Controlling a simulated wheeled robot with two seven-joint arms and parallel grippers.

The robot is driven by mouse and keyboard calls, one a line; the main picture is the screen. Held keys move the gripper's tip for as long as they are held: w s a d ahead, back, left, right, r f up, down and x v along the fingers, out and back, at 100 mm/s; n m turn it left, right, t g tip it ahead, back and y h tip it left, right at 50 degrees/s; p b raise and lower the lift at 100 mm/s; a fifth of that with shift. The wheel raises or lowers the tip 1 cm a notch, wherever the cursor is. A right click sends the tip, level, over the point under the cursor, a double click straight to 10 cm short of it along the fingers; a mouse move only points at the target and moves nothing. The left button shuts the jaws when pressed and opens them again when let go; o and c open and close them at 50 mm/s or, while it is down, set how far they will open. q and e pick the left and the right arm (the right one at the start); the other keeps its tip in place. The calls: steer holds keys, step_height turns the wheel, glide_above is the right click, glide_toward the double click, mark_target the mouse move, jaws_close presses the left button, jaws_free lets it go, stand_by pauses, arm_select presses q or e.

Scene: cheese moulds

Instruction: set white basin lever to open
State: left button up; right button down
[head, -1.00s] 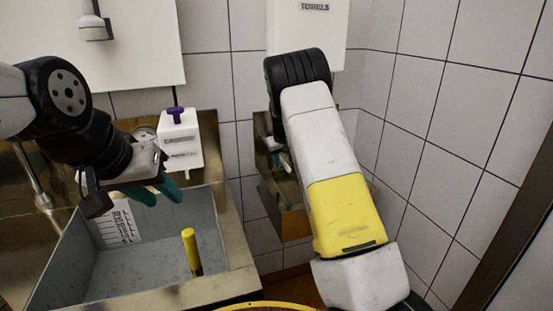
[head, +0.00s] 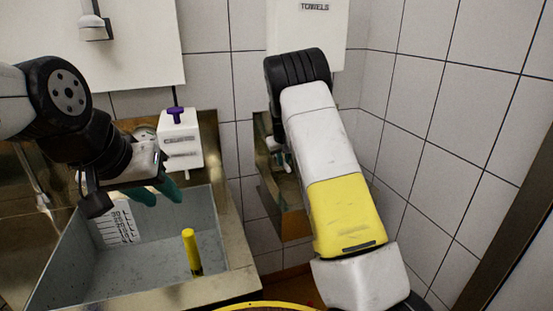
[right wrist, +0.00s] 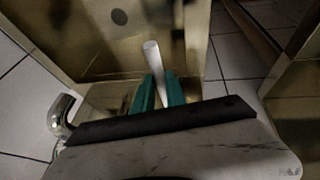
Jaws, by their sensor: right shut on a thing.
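The white basin lever (right wrist: 152,58) is a pale rod in the right wrist view. It stands between the teal fingers of my right gripper (right wrist: 160,90), which is shut on it. In the head view my right gripper (head: 284,162) is small and partly hidden behind my right arm, at the steel basin (head: 292,224) on the wall. The lever's base is hidden by the fingers. My left gripper (head: 160,193) hangs over the large grey sink with its teal fingers apart and nothing between them.
The grey sink (head: 236,262) on the left holds a yellow upright tube (head: 192,252) and a scale label (head: 117,222). A white box with a purple knob (head: 180,140) stands behind it. A towel dispenser (head: 308,28) hangs above the basin. Tiled walls close in behind and right.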

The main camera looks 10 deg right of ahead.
steer(key=shift+d, duration=0.1)
stand_by(0.7)
steer(key=d+n, duration=0.1)
steer(key=w+d+n+y, duration=0.1)
steer(key=d+n, duration=0.1)
steer(key=d+n+y, duration=0.1)
steer(key=shift+w+d+n, duration=0.3)
steer(key=shift+w+n, duration=0.1)
steer(key=c, duration=1.4)
jaws_free()
steer(key=shift+o, duration=0.2)
steer(key=v, duration=0.7)
steer(key=shift+s+r, duration=0.25)
steer(key=shift+r, duration=0.05)
